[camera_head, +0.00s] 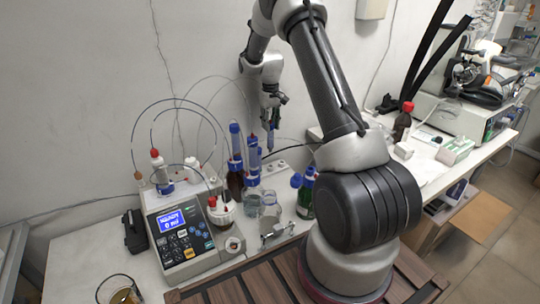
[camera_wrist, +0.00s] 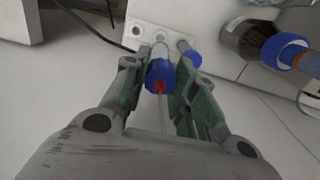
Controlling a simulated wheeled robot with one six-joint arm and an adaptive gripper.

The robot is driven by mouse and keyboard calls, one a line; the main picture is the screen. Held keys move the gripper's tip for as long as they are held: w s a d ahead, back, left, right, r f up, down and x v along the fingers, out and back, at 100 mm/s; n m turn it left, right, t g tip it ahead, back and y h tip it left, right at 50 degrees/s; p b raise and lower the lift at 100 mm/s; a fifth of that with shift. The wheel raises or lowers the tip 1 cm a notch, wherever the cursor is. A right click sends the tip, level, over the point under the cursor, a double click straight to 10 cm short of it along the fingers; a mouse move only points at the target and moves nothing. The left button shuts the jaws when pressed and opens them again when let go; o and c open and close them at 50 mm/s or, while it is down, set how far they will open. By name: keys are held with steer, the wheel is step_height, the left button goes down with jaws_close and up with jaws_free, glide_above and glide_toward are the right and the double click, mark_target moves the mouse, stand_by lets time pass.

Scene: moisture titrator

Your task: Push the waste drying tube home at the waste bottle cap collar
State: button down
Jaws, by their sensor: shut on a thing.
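My gripper (camera_head: 271,103) is shut on a drying tube, a slim clear tube with a blue cap and a red tip (camera_wrist: 160,74). In the head view this tube (camera_head: 270,138) hangs upright below the fingers, behind the row of bottles. In the wrist view its far end lies over a white plate with holes; I cannot tell whether it touches it. A clear bottle (camera_head: 252,199) carries an upright blue-capped tube (camera_head: 254,152). A brown bottle (camera_head: 235,184) beside it carries another (camera_head: 235,141). I cannot tell which bottle is the waste bottle; the collar is not clear.
The titrator (camera_head: 181,238) with a lit screen stands at the front left. A white holed block (camera_head: 273,168) is behind the bottles. A clear bottle (camera_head: 270,208) and a green bottle (camera_head: 305,200) stand to the right. Thin hoses arch above the bottles.

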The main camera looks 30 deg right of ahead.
steer(key=shift+r, duration=0.75)
steer(key=shift+r, duration=2.1)
steer(key=shift+r, duration=3.4)
steer(key=s+f+n, duration=0.1)
steer(key=s, duration=2.6)
steer(key=shift+d+f, duration=0.2)
steer(key=shift+f, duration=0.25)
